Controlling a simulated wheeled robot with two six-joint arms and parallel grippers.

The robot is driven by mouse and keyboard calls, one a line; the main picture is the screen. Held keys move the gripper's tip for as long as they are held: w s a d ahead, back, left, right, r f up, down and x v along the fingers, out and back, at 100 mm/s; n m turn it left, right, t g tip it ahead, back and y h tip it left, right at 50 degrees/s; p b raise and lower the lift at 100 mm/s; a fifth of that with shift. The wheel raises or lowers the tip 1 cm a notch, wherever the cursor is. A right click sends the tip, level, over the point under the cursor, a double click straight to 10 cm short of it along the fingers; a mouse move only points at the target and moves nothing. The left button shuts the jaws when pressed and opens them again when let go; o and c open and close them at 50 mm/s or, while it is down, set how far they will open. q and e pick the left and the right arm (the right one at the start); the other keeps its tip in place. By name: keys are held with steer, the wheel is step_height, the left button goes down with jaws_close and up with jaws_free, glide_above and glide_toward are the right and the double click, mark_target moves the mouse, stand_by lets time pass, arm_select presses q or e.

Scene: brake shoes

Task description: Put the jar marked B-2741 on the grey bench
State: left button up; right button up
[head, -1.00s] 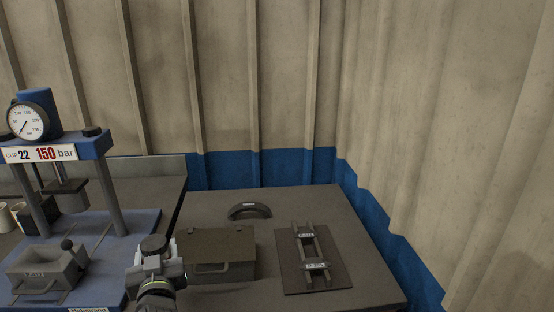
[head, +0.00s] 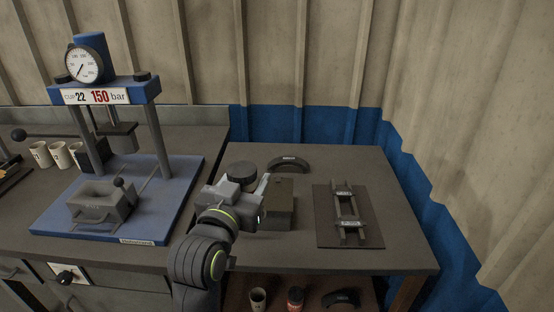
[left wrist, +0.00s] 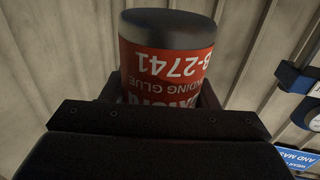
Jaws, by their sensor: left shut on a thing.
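My left gripper (head: 248,185) is shut on the jar marked B-2741, whose dark round end (head: 240,175) shows just beyond the gripper in the head view. In the left wrist view the jar's red label (left wrist: 168,70) reads B-2741 upside down, with a dark grey end (left wrist: 168,28) above it. The jar is between the fingers. The grey bench (head: 385,180) stretches under and right of the gripper. The jar appears above the bench's left part, beside a dark box (head: 280,205); any gap to the bench top is hidden. My right gripper is not in view.
A dark brake shoe (head: 289,164) lies behind the box. A plate with a rail fixture (head: 348,215) lies to the right. A blue press (head: 110,95) with a gauge stands left, near several pale cups (head: 58,155). A red container (head: 295,298) stands on the shelf below.

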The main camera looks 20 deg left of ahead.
arm_select(q)
steer(key=shift+a, duration=0.1)
steer(key=w+a+f+n+g+y, duration=0.2)
steer(key=a+f+n+y, duration=0.3)
steer(key=a, duration=0.8)
step_height(320, 180, down, 4)
steer(key=y, duration=0.3)
steer(key=shift+w+a+n, duration=0.2)
steer(key=shift+w+n, duration=0.1)
steer(key=shift+w, duration=0.05)
steer(key=shift+f, duration=0.15)
steer(key=shift+f+b, duration=0.75)
steer(key=shift+f, duration=3.95)
